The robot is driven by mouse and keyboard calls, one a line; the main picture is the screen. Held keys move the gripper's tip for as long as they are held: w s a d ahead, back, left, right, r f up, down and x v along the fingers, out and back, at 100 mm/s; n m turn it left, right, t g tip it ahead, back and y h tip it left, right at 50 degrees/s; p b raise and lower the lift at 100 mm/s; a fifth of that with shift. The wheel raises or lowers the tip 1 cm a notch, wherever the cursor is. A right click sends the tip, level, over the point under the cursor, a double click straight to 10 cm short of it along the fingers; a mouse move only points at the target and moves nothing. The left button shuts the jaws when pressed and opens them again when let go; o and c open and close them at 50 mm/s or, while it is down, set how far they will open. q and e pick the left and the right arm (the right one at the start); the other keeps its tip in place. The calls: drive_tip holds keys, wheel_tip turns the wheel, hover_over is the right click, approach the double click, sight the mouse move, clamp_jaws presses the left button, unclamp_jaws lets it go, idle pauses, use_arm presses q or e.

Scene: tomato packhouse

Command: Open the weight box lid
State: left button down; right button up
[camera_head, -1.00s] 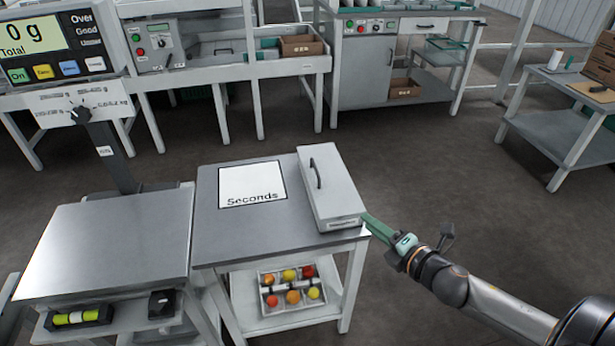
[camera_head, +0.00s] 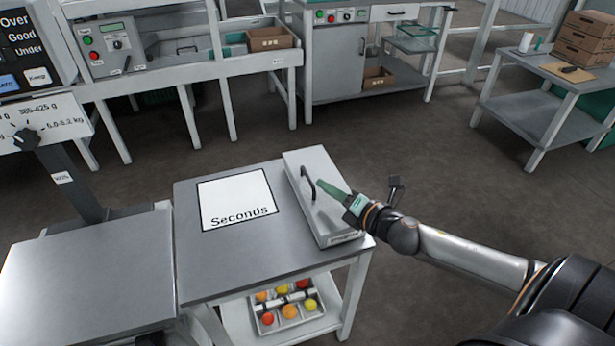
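The weight box is a long grey box at the right edge of the small table. Its flat lid (camera_head: 312,168) is closed and has a dark arched handle (camera_head: 307,184) toward its left side. My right gripper (camera_head: 322,184) reaches in from the right over the lid, with its green fingers pointing at the handle. The fingertips are close to the handle; I cannot tell whether they touch it. The fingers overlap in this view, so their opening does not show. My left gripper is not in view.
The table (camera_head: 200,262) also bears a white "Seconds" sheet (camera_head: 237,199). A tray (camera_head: 262,326) of tomatoes sits on its lower shelf. A scale with a metal platform (camera_head: 90,270) stands at left. Benches line the back, and a side table (camera_head: 520,75) with boxes stands at right. Floor between is clear.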

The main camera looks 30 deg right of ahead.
sight(308, 175)
drive_tip(key=shift+b+x, duration=0.3)
drive_tip(key=shift+x, duration=3.75)
clamp_jaws()
